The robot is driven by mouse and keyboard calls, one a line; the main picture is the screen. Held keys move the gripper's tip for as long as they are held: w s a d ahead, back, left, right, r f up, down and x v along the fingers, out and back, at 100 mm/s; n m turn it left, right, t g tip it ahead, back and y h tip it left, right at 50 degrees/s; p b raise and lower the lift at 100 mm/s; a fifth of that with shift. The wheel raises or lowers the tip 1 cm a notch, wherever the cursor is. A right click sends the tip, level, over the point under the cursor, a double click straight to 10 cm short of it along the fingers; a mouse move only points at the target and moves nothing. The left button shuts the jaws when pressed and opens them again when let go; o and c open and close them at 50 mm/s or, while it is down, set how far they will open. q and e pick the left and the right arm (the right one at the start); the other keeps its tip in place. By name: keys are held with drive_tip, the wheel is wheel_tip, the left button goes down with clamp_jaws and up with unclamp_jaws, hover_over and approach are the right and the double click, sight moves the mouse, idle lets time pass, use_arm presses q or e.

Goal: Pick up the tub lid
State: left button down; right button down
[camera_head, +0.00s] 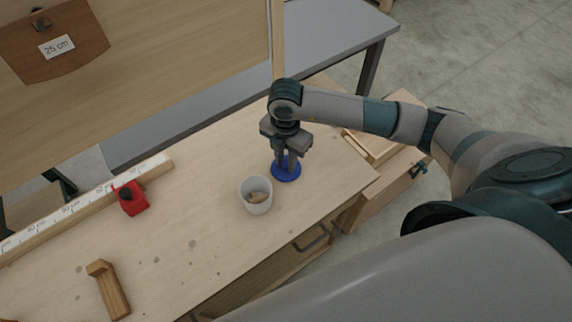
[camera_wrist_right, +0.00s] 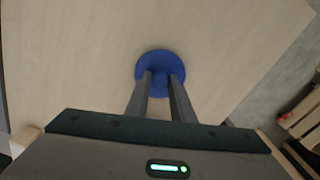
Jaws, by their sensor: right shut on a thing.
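The blue round tub lid (camera_head: 287,173) is at the right part of the wooden workbench, below my right gripper (camera_head: 285,163). In the right wrist view the lid (camera_wrist_right: 160,62) shows beyond the two fingers of my right gripper (camera_wrist_right: 161,80). These fingers are shut on the lid, but the exact grip point is hard to see. I cannot tell whether the lid touches the bench top. A white tub (camera_head: 257,197) with some tan pieces inside stands to the left of the lid and nearer the bench's front edge. My left gripper is not in view.
A red object (camera_head: 131,198) sits by a long ruler (camera_head: 85,207) at the left. A wooden L-shaped piece (camera_head: 109,290) lies at the front left. A wooden tray (camera_head: 377,147) is right of the lid. The bench middle is mostly clear.

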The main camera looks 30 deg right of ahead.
sight(286, 163)
drive_tip(key=shift+r, duration=0.1)
drive_tip(key=shift+r+b, duration=0.5)
wheel_tip(286, 163, up, 2)
drive_tip(key=shift+r+b, duration=0.25)
drive_tip(key=shift+b, duration=0.5)
drive_tip(key=s+d+r+b, duration=0.2)
drive_tip(key=d+r+b, duration=0.2)
drive_tip(key=d+r, duration=0.3)
drive_tip(key=d, duration=0.4)
drive_tip(key=shift+s+d+r+b, duration=0.15)
drive_tip(key=shift+d+b, duration=0.1)
drive_tip(key=shift+b, duration=0.1)
drive_tip(key=shift+a, duration=0.1)
